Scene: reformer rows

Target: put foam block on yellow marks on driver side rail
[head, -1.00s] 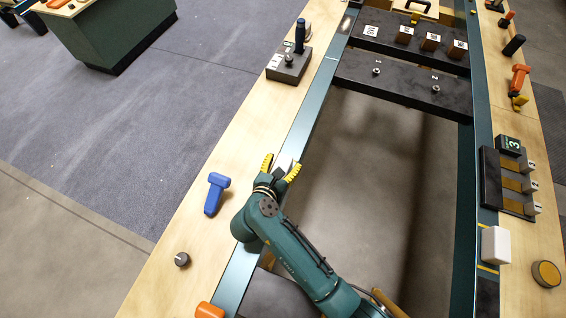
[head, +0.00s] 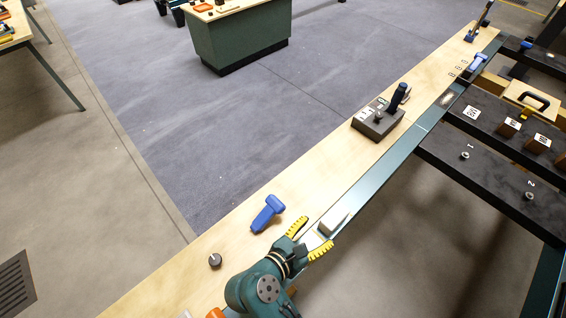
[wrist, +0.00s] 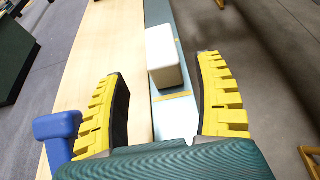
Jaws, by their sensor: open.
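A white foam block (head: 335,221) sits on the green rail (head: 372,182) along the wooden ledge, just ahead of my gripper (head: 311,238). In the wrist view, the block (wrist: 161,45) appears to rest on the rail, ahead of and partly between the yellow fingertips of my gripper (wrist: 162,68). My gripper is open, with a gap to the block on both sides. A thin yellow mark (wrist: 172,97) crosses the rail just on the near side of the block. Any mark beyond the block is hidden.
A blue handled tool (head: 267,213) and a small grey knob (head: 215,260) lie on the ledge left of my gripper. A grey control box (head: 378,119) stands farther along. Dark cross plates (head: 490,170) span the frame at right. Open floor lies beyond both sides of the rail.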

